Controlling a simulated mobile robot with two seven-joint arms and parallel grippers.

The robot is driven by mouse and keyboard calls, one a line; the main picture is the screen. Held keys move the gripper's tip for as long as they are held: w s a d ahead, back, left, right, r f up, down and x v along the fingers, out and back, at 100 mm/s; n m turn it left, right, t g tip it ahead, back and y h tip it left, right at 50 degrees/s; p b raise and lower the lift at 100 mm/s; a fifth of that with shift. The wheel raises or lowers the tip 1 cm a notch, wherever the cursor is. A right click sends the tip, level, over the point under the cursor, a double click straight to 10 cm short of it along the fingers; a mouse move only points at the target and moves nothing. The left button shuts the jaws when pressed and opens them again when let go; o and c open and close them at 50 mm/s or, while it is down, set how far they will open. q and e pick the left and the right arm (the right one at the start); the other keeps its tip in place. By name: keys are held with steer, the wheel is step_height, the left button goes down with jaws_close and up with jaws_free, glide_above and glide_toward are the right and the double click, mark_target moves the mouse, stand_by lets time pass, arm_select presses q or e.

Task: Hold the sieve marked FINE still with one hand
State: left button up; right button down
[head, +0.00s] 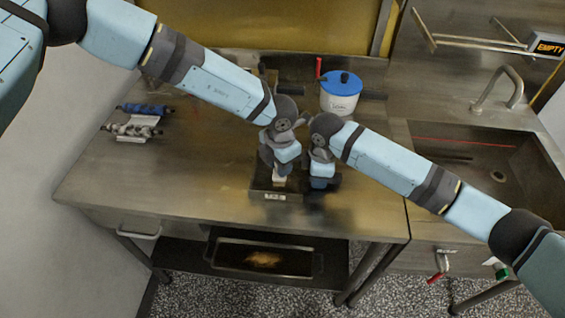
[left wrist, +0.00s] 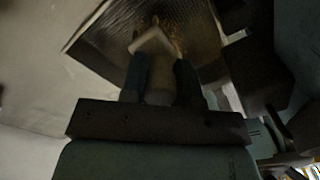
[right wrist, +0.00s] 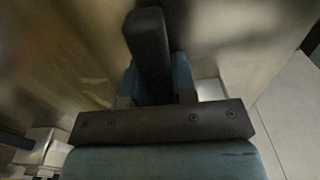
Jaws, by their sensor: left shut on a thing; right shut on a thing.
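A dark, square-framed sieve (head: 262,193) lies on the steel table under my grippers. A pale label sits on its front edge, too small to read. Its mesh (left wrist: 195,25) shows in the left wrist view. My left gripper (head: 280,174) is shut on a small white tool (left wrist: 152,42), held over the mesh; contact is unclear. My right gripper (head: 320,182) is at the sieve's right side, shut on a dark handle (right wrist: 148,45). This looks like the sieve's handle, but the join is hidden in the head view.
A white pot with a blue lid (head: 341,92) stands behind. A tray with crumbs (head: 262,262) is on the shelf below. The table's left front is clear.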

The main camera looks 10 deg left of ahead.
arm_select(q)
steer(key=shift+a+f, duration=0.1)
steer(key=shift+a, duration=1.1)
steer(key=shift+d, duration=2.15)
steer(key=shift+a+r, duration=0.2)
steer(key=shift+a, duration=2)
steer(key=shift+w+r, duration=0.1)
steer(key=shift+r, duration=2.9)
steer(key=shift+d, duration=0.1)
